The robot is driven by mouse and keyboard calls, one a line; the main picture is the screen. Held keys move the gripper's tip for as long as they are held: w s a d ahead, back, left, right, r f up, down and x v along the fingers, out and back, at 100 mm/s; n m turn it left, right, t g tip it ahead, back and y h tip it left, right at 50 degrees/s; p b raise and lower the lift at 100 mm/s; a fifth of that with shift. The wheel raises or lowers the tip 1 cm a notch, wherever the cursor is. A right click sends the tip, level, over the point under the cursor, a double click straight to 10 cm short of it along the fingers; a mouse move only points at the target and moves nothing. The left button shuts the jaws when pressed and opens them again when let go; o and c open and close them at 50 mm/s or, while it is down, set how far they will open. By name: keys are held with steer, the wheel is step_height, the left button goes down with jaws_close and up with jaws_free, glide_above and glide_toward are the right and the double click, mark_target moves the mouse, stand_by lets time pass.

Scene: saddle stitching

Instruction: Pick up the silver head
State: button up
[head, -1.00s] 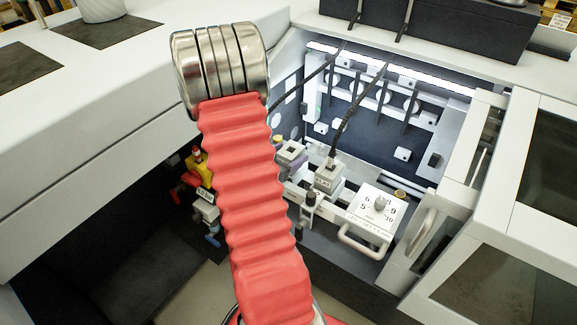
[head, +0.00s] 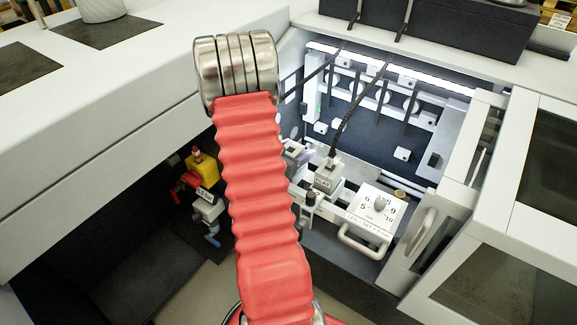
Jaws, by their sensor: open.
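A silver-grey block (head: 327,178) with a small label and a black cable on top sits on the rail inside the lit machine bay; it looks like the silver head. A second pale block (head: 293,154) stands left of it, partly hidden behind my arm. My red-sleeved arm with its silver rings rises through the middle of the head view, left of the silver-grey block. My gripper does not show; it seems hidden beyond the arm.
A white panel with a numbered dial (head: 379,208) and a handle is at the right of the bay. A yellow box (head: 203,168) and a labelled grey fitting (head: 207,205) are left of my arm. White covers (head: 120,110) flank the opening.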

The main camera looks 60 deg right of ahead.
steer(key=shift+c, duration=0.5)
steer(key=shift+r, duration=0.1)
jaws_close()
